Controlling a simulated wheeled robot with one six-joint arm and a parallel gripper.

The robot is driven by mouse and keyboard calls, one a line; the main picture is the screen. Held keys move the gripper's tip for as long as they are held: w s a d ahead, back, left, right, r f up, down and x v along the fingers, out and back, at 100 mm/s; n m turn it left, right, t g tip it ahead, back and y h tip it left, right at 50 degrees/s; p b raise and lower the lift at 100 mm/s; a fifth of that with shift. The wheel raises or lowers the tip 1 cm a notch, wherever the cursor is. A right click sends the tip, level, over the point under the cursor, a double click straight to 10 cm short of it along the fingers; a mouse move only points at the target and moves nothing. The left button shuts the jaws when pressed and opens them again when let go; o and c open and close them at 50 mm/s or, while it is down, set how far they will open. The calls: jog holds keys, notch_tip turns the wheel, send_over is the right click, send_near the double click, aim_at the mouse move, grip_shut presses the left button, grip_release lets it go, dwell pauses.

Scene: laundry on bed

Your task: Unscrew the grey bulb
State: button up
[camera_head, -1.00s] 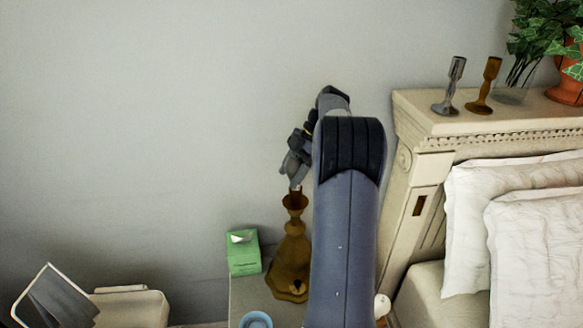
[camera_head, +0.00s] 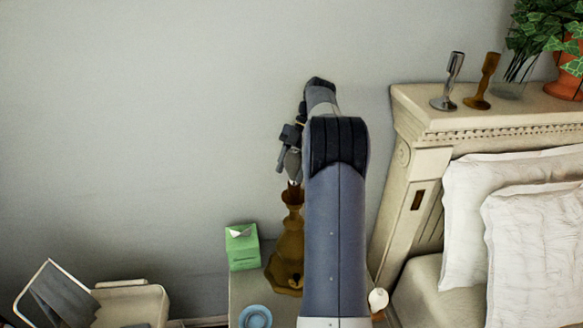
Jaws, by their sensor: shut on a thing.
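The grey bulb (camera_head: 293,167) sits point-up at the top of the brown turned lamp base (camera_head: 288,252), which stands upright on the nightstand. My gripper (camera_head: 290,150) is above the lamp base and shut on the bulb from above. The bulb's lower end meets the reddish-brown socket at the top of the base. I cannot tell how far it is threaded in. My arm covers the right side of the lamp base.
A green tissue box (camera_head: 242,250) and a blue round dish (camera_head: 255,317) are on the nightstand. A white rounded thing (camera_head: 378,299) shows right of my arm. Two candlesticks (camera_head: 448,85) (camera_head: 484,85) stand on the headboard (camera_head: 425,118). The wall is close behind.

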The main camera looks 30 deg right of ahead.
jog(key=o, duration=0.8)
